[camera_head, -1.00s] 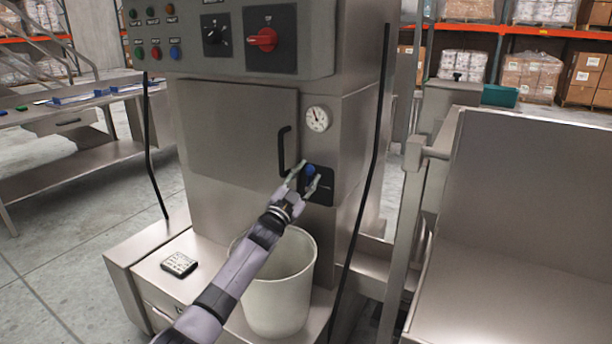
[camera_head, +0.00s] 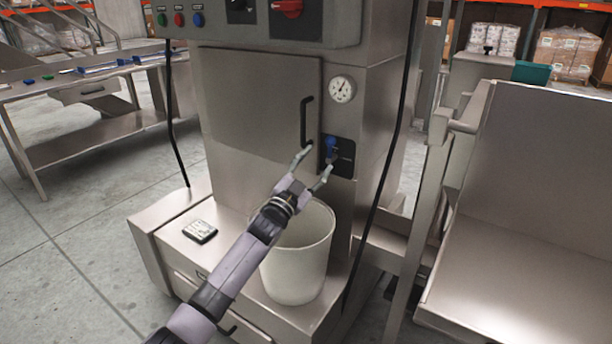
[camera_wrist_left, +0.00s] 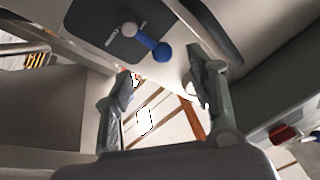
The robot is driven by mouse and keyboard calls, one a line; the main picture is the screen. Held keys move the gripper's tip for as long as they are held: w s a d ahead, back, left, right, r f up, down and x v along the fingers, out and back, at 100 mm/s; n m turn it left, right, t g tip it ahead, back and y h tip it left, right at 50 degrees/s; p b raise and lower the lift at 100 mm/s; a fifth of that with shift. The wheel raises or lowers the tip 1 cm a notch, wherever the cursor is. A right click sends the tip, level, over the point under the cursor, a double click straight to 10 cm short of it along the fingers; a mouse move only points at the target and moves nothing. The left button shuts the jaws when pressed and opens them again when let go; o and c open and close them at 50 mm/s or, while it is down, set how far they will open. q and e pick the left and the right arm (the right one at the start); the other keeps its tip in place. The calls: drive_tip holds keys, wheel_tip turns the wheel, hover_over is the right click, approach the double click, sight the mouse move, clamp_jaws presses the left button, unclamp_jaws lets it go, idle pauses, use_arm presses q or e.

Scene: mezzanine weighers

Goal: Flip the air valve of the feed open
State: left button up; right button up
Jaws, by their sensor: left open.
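The air valve has a blue lever (camera_head: 330,145) on a dark plate (camera_head: 345,165), on the front of the steel cabinet beside the black door handle. In the left wrist view the lever (camera_wrist_left: 147,40) runs from a pale hub to a blue round end. My left gripper (camera_head: 317,162) is open, just in front of and below the lever, with nothing between its fingers. In the left wrist view the gripper (camera_wrist_left: 160,78) has the lever's blue end beyond its fingertips, apparently apart from them. My right gripper is not in view.
A round gauge (camera_head: 341,89) sits above the valve plate, and a black door handle (camera_head: 307,121) to its left. A white bin (camera_head: 300,262) stands below my left arm. A small dark device (camera_head: 200,231) lies on the ledge. A black cable (camera_head: 392,150) hangs at right.

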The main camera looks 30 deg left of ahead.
use_arm(q)
drive_tip(key=shift+v, duration=2.3)
